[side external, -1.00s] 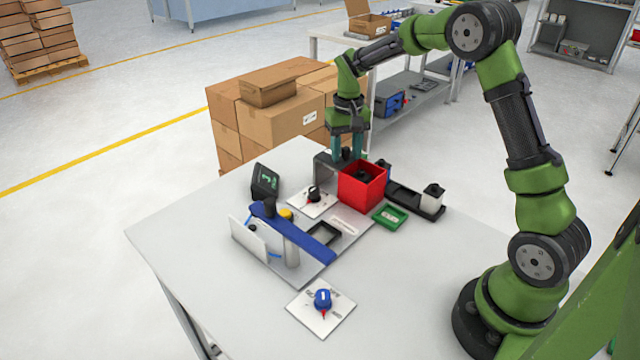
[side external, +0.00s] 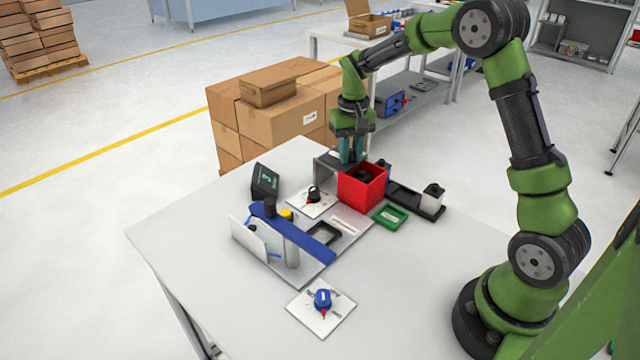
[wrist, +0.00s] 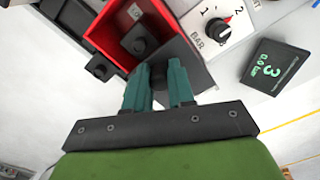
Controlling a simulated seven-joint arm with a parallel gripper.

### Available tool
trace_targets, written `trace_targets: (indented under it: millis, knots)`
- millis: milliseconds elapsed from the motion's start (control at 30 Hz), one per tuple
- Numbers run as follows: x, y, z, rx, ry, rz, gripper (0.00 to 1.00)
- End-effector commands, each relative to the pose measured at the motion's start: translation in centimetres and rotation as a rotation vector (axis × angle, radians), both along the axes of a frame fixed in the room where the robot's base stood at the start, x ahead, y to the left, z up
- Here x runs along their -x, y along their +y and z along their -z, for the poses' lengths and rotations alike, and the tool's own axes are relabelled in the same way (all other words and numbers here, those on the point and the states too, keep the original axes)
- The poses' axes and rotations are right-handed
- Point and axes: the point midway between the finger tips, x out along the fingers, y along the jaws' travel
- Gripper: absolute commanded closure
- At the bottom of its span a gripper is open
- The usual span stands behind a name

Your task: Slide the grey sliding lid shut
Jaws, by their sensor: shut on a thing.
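The grey sliding lid (wrist: 203,68) shows in the wrist view as a dark grey plate beside the open red box (wrist: 108,30). In the side view the grey part (side external: 328,161) lies behind the red box (side external: 361,190), partly hidden by it. The red box is open at the top, and a black knobbed piece (wrist: 138,40) sits inside it. My gripper (side external: 350,158) points down behind the red box. In the wrist view its teal fingers (wrist: 158,82) are shut on the lid's dark knob, which is mostly hidden between them.
A dial plate (side external: 312,202) and a display (side external: 265,181) stand left of the red box. A green tray (side external: 390,216) and a black rail (side external: 410,198) lie to its right. A blue bar (side external: 292,236) stands nearer the front. The table's front right is clear.

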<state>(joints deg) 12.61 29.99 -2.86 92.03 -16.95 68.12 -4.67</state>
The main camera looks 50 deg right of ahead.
Motion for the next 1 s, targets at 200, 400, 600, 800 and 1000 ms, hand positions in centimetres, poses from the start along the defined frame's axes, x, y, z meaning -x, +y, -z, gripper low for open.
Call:
trace_targets:
  millis: [200,400,600,800,1000]
  knots:
    - [0.1,-0.1,0.1,0.002,0.001,0.001,0.88]
    - [0.7,-0.1,0.1,0.001,0.003,0.002,0.88]
    - [1.3,-0.1,0.1,0.001,0.002,0.001,0.88]
    - [1.3,-0.1,0.1,0.003,0.002,0.001,0.88]
    - [1.6,-0.2,0.1,0.003,0.002,0.001,0.88]
